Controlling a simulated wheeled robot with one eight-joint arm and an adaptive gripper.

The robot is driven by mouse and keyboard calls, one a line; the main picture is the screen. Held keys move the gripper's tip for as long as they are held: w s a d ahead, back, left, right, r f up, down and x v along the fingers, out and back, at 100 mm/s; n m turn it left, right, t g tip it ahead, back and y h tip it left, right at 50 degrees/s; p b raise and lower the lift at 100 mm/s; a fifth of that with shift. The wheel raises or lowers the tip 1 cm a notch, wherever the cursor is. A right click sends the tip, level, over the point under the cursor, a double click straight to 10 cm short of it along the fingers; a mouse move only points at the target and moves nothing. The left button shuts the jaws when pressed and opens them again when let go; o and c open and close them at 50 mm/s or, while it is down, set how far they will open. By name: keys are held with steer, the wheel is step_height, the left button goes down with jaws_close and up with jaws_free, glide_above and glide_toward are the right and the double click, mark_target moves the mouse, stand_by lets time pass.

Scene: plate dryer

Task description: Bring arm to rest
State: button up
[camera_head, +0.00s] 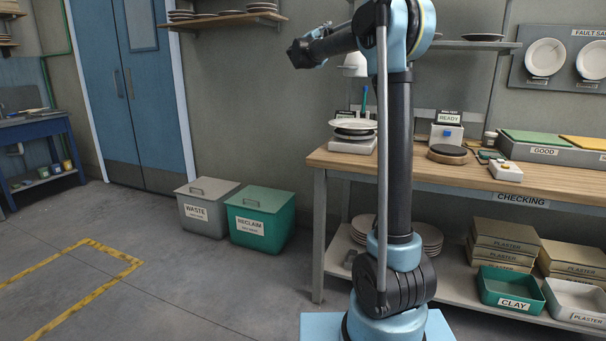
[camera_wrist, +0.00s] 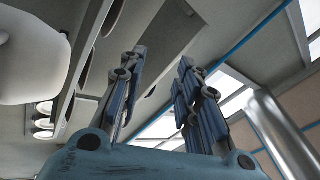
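My arm (camera_head: 399,160) stands upright in the head view, with its upper part bent over to the left. My gripper (camera_head: 298,54) is at the arm's far left end, high above the floor and to the left of the workbench, small and dark there. In the wrist view the two fingers of my gripper (camera_wrist: 162,60) are spread apart with nothing between them. The gripper touches nothing that I can see.
The wooden workbench (camera_head: 470,178) carries a stack of plates (camera_head: 353,127) and a READY device (camera_head: 446,131). A white lamp shade (camera_head: 354,66) hangs near my gripper. WASTE (camera_head: 205,208) and RECLAIM (camera_head: 262,217) bins stand left. Floor at left is clear.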

steer(key=s+a+f+n+g+y, duration=0.3)
steer(key=s+f+n+g+y, duration=0.3)
steer(key=s+f+n+y, duration=1.45)
steer(key=s+d+f+g+h, duration=0.3)
steer(key=s+d+f+g, duration=0.1)
steer(key=s+f, duration=0.9)
steer(key=s+d+f+g+h, duration=0.3)
steer(key=s+d+f, duration=0.1)
steer(key=s+f, duration=1)
steer(key=s+d+f+g+h, duration=0.3)
steer(key=s+d+f+g, duration=0.1)
steer(key=s+f, duration=0.9)
steer(key=shift+s+f+g, duration=0.25)
steer(key=shift+s+g, duration=0.05)
steer(key=shift+s, duration=0.1)
steer(key=shift+w, duration=0.1)
steer(key=shift+w+f, duration=0.2)
steer(key=shift+w, duration=0.15)
